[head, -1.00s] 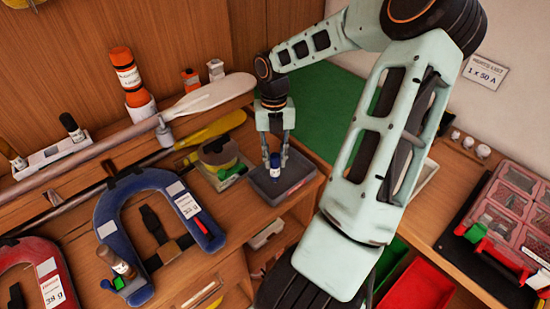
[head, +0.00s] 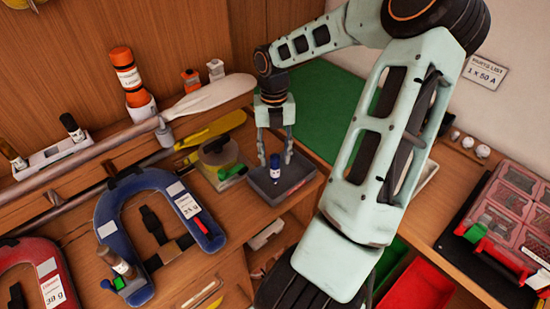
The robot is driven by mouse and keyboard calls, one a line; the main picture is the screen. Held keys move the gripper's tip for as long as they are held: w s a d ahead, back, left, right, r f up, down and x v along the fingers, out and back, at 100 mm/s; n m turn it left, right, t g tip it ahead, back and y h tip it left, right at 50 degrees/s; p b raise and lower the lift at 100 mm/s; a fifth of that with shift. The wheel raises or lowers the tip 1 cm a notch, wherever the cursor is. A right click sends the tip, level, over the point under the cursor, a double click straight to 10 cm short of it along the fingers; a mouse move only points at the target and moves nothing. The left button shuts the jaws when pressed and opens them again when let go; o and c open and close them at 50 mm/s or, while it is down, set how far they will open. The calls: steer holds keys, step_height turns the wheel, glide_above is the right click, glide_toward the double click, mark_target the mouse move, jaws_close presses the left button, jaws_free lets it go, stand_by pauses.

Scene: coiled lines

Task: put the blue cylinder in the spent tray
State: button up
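The blue cylinder (head: 276,171), small with a pale label band, stands upright in a small dark grey open tray (head: 295,190) near the bench's front edge. No label on this tray can be read; it is the only open tray by the cylinder. My gripper (head: 275,161) is above the tray, pointing down. Its two fingers are spread, one on each side of the cylinder's top, with visible gaps between. My gripper is open and holds nothing.
A green mat (head: 322,100) lies clear at the back.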

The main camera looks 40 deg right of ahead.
step_height(320, 180, up, 11)
steer(key=w, duration=0.1)
steer(key=shift+d+f, duration=0.2)
steer(key=shift+d, duration=0.1)
